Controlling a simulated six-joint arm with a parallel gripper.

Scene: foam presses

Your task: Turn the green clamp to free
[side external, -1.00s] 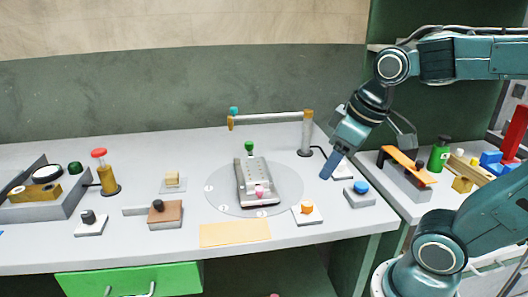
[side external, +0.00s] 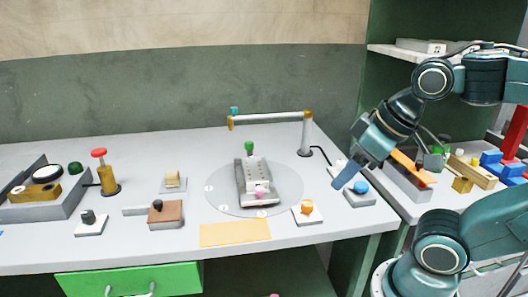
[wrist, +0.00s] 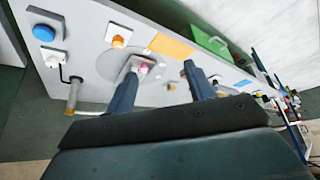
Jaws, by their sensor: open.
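A green knob (side external: 249,147), likely the green clamp, stands at the far end of a tilted grey slab (side external: 257,175) on a round grey disc (side external: 222,201). A pink knob (side external: 261,191) sits at the slab's near end. My gripper (side external: 345,180) is to the right of the disc, above the table and apart from the slab. In the wrist view its two blue fingers (wrist: 160,64) are spread and empty. The pink knob (wrist: 144,69) shows between them there. I cannot make out the green knob in the wrist view.
A bar on a post (side external: 307,135) spans behind the disc. A block with an orange knob (side external: 307,210) and one with a blue knob (side external: 361,191) stand near my gripper. A brown block (side external: 165,214) and a red-topped post (side external: 106,175) are left. A yellow-orange mat (side external: 235,233) lies in front.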

